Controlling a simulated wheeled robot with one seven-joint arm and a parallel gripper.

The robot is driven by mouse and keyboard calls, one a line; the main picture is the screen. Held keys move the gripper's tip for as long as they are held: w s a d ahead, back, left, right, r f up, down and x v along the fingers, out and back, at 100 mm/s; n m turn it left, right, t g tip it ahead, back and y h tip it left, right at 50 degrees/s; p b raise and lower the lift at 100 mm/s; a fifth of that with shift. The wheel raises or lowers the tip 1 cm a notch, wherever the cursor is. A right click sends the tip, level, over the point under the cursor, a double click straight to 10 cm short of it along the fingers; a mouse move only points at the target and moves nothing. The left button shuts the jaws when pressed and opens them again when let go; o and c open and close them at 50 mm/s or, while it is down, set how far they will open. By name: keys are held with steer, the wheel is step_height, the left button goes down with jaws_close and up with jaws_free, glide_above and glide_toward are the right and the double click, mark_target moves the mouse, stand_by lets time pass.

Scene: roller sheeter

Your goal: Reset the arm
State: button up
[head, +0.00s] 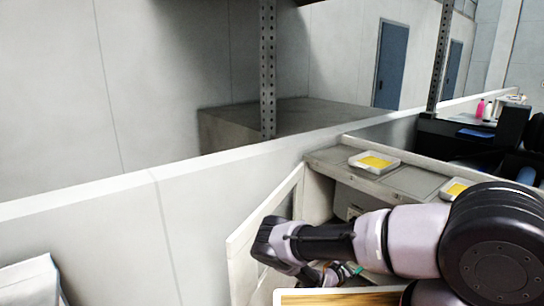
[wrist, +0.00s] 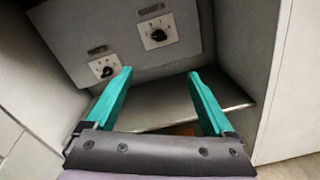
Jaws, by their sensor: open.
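My arm reaches across the lower right of the head view, bent down at its elbow. My gripper (wrist: 160,95) shows in the wrist view with its two teal fingers spread wide and nothing between them. In the head view my gripper (head: 350,271) is small, low and partly hidden by my arm. The fingers point toward a grey panel (wrist: 125,35) with two black knobs, the right knob (wrist: 158,35) and the left knob (wrist: 106,71). A metal plate (wrist: 170,112) lies below the panel, behind the fingers. I cannot tell whether the fingers touch anything.
An open door-like panel (head: 262,232) stands close left of my arm. A low white wall (head: 120,195) runs behind. Bottles (head: 484,109) stand far right.

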steer(key=s+a+r+m+g+y, duration=0.1)
steer(key=s+r+m+g+y, duration=0.2)
steer(key=r+m, duration=0.75)
steer(key=s+a+r+m+g+y, duration=0.25)
steer(key=r+g, duration=0.25)
steer(key=r, duration=1.3)
steer(key=s+a+r+m+g+y, duration=0.1)
steer(key=r+m+g+y, duration=0.45)
steer(key=r, duration=0.85)
steer(key=s+a+r+m+t+y, duration=0.2)
steer(key=s+r+t, duration=0.3)
steer(key=s+r, duration=0.7)
steer(key=s+a+r+m+t+y, duration=0.3)
steer(key=s+r+m+t, duration=0.1)
steer(key=s+r, duration=0.7)
steer(key=shift+s+r+m+t, duration=0.35)
steer(key=shift+s+r+t, duration=0.1)
steer(key=shift+r, duration=0.3)
